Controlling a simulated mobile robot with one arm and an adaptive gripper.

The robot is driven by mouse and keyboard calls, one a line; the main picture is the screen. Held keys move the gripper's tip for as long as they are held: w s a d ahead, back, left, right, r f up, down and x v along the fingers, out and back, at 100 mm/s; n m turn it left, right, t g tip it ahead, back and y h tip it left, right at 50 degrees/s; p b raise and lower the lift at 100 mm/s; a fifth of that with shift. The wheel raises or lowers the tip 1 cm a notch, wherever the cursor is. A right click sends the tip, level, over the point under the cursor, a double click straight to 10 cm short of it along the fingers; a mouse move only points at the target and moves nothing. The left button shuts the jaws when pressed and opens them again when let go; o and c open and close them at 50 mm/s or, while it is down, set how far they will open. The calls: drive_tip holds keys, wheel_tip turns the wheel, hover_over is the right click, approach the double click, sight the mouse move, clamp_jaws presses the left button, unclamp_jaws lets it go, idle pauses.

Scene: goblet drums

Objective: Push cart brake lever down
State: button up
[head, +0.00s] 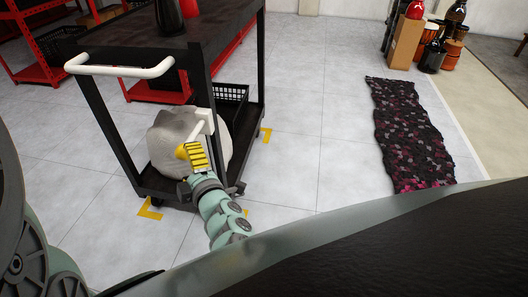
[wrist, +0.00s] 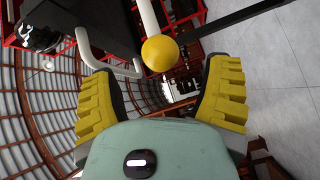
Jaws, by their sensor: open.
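The black cart (head: 130,40) stands at the left in the head view, with a white push handle (head: 120,70) on its near side. Its brake lever is a white rod (head: 204,125) on the cart's right post. In the wrist view the lever's white rod (wrist: 148,18) ends in a yellow ball knob (wrist: 160,53). My gripper (head: 193,154) is at the lever's lower end. In the wrist view my gripper (wrist: 162,78) is open, and the knob sits ahead of and between the yellow-padded fingers. Contact with the knob cannot be told.
A pale rounded sack (head: 165,145) and a black basket (head: 231,93) are on the cart's lower shelf. Red shelving (head: 40,75) stands behind. A dark patterned rug (head: 410,135) lies at right, with drums (head: 430,35) beyond. The tiled floor between cart and rug is clear.

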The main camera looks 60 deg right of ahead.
sight(186, 157)
drive_tip(key=shift+b+x, duration=0.3)
drive_tip(key=shift+x, duration=2.35)
drive_tip(key=shift+s, duration=0.1)
drive_tip(key=c, duration=1.3)
drive_tip(key=shift+f, duration=0.15)
clamp_jaws()
